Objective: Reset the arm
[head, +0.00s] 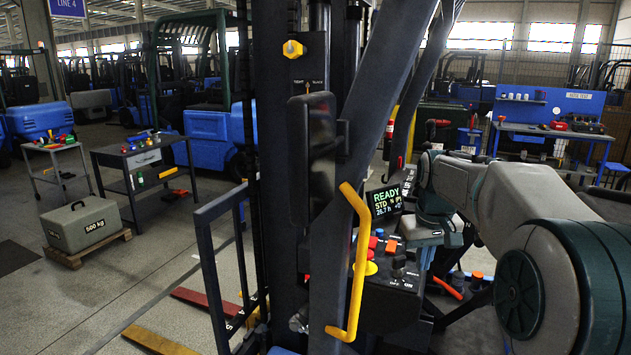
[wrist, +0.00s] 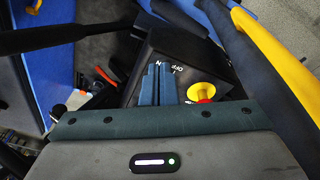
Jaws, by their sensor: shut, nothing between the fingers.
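My arm comes in from the right in the head view. My gripper (head: 424,258) points down over the right part of a dark control console (head: 390,298). In the wrist view my gripper's two blue-grey fingers (wrist: 158,68) lie side by side, shut and empty. Their tips are by white lettering, partly hidden, that seems to read ON and OFF. A yellow round part with red below it (wrist: 203,90) is just right of the fingers. A small display (head: 385,203) on the console reads READY and STD. Whether the fingertips touch the console cannot be told.
A dark forklift mast and a yellow grab handle (head: 351,262) stand close left of the console. Red buttons and dark knobs crowd the console. A 500 kg weight (head: 82,224) sits on a pallet at left. A workbench (head: 550,128) stands behind.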

